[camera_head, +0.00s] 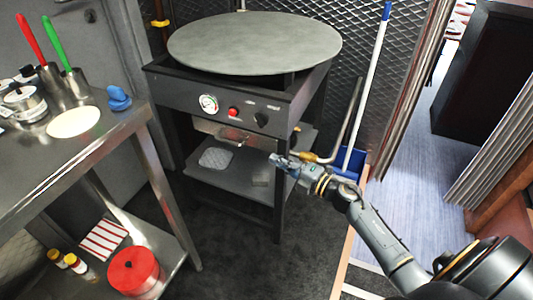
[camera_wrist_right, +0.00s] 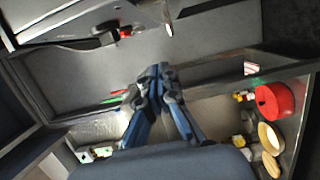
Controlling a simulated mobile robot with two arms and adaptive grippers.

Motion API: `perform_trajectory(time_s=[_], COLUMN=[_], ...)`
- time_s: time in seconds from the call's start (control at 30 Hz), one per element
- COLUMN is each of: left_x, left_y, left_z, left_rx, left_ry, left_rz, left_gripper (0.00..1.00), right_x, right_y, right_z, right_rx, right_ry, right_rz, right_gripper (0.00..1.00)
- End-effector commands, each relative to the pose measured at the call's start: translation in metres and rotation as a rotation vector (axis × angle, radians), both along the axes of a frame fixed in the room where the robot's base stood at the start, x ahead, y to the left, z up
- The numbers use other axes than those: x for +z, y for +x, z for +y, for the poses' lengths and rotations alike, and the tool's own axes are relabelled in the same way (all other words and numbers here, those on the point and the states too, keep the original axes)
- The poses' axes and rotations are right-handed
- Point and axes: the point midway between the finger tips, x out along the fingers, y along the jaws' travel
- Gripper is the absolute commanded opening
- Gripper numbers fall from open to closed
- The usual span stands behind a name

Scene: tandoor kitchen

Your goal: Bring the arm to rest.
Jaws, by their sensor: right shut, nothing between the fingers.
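My right arm comes in from the lower right in the head view. Its gripper (camera_head: 277,160) is in front of the black stove stand, just below and right of the control panel (camera_head: 232,110). In the right wrist view the blue fingers of my right gripper (camera_wrist_right: 162,72) are together at the tips, with nothing between them. The stove's round grey griddle plate (camera_head: 254,44) is above and behind the gripper. My left gripper is in neither view.
A steel table (camera_head: 30,150) stands at left with utensils, tins and a white disc. A red container (camera_head: 135,271) sits on its lower shelf. A blue dustpan (camera_head: 350,162) and a long pole (camera_head: 372,75) stand right of the stove. Dark floor (camera_head: 240,260) is clear in front.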

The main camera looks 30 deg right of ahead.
Motion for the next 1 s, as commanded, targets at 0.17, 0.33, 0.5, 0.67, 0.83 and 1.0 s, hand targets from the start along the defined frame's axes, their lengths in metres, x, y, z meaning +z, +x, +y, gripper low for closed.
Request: perform_trajectory(time_s=[0.17,0.33,0.5,0.67,0.83,1.0], left_x=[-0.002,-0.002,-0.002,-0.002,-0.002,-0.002], left_y=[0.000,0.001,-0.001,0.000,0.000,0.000], left_z=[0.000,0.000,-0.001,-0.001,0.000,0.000], left_rx=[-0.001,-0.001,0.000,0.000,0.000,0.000], left_ry=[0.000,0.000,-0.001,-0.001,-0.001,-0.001], left_rz=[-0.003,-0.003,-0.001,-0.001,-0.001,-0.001], left_gripper=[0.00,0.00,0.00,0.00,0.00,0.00], right_x=[0.000,0.000,-0.012,-0.062,-0.159,-0.239], right_y=[-0.014,-0.016,-0.017,-0.033,-0.090,-0.169], right_z=[-0.006,-0.007,-0.010,-0.020,-0.014,0.025], right_rx=[0.000,-0.001,-0.089,-0.359,-0.709,-0.968], right_ry=[0.001,0.002,0.098,0.367,0.665,0.841], right_rz=[0.000,0.001,0.033,0.184,0.501,0.844], right_gripper=[0.00,0.00,0.00,0.00,0.00,0.00])
